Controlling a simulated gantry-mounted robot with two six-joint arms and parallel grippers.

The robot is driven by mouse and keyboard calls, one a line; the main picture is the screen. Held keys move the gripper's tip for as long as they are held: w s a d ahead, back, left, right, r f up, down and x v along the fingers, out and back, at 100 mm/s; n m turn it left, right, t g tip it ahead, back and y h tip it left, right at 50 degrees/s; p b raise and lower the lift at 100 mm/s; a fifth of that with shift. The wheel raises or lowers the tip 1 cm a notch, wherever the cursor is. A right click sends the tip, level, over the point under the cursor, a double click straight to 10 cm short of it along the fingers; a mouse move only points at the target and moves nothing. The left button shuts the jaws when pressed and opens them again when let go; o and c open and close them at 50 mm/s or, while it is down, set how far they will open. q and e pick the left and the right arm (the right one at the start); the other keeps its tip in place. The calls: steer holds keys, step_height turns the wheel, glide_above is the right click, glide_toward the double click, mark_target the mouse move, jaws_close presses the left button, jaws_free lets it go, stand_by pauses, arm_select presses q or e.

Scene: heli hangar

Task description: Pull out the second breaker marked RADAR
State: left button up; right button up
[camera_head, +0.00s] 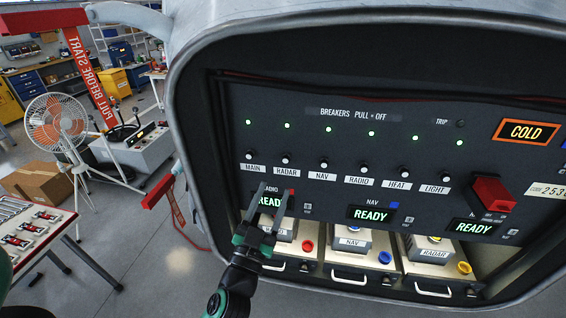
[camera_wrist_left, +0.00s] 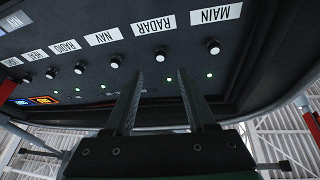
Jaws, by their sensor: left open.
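The RADAR breaker (camera_head: 286,159) is a small dark knob with a light cap, second from the left in the breaker row. Its label RADAR (camera_head: 286,172) is below it. My left gripper (camera_head: 274,189) is open and empty, its fingertips just below the RADAR label in the head view. In the left wrist view the panel is upside down. There the RADAR breaker (camera_wrist_left: 160,54) lies between the lines of the two open fingers (camera_wrist_left: 160,72), apart from both. The MAIN breaker (camera_head: 257,159) and NAV breaker (camera_head: 323,162) flank it. My right gripper is not in view.
More breakers, RADIO (camera_head: 364,167), HEAT (camera_head: 404,172) and LIGHT (camera_head: 441,175), continue right, with lit green lamps above the row. A red switch guard (camera_head: 491,193) sits at right. Below are READY displays (camera_head: 371,214) and modules with handles. The panel frame (camera_head: 188,125) surrounds everything.

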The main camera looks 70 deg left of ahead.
mark_target(285, 162)
arm_select(q)
steer(key=p+x, duration=0.2)
steer(key=x, duration=0.5)
steer(key=shift+s+r, duration=0.1)
steer(key=shift+w+a, duration=0.2)
steer(key=shift+w, duration=0.05)
jaws_close()
stand_by(0.9)
